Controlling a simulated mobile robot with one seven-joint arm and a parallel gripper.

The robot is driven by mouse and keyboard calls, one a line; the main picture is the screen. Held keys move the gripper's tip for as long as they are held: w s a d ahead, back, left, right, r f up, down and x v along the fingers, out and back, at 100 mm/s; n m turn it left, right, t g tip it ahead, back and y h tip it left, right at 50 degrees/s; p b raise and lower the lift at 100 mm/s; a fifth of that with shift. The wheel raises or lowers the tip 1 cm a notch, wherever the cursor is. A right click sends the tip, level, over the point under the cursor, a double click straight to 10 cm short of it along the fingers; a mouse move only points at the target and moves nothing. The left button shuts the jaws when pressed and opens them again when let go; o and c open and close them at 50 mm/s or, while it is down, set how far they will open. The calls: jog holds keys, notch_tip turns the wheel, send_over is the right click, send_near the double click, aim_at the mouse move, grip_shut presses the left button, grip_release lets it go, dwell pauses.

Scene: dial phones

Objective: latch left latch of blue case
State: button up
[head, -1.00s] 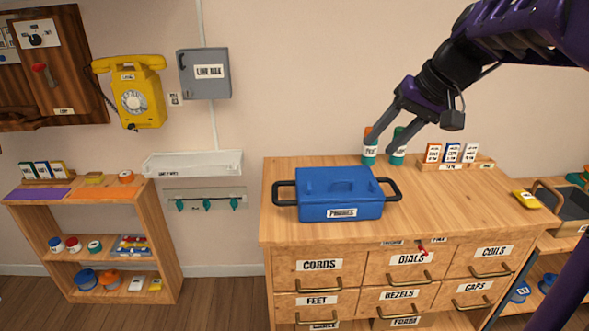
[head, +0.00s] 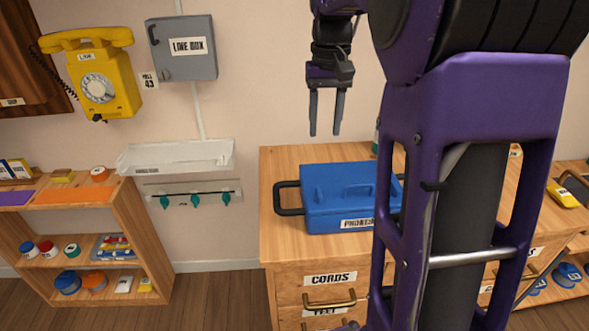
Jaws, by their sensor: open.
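The blue case (head: 335,205) sits closed on the wooden cabinet top, its front label partly hidden behind my arm. Its black left handle (head: 287,198) shows, but the right handle is hidden. I cannot make out the left latch at this size. My gripper (head: 326,133) points down, open and empty, above and behind the case near the wall. Its fingertips are apart from the case lid.
My arm covers much of the cabinet's right side. A white wall tray (head: 178,157) and hooks with teal items are left of the cabinet. A yellow phone (head: 97,85) and grey line box (head: 183,47) hang on the wall. Bare cabinet top (head: 290,245) lies front-left.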

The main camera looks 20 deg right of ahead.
jog(key=b, duration=0.4)
send_near(319, 192)
notch_tip(319, 192, down, 9)
jog(key=shift+r, duration=0.2)
jog(key=shift+c, duration=0.3)
grip_shut()
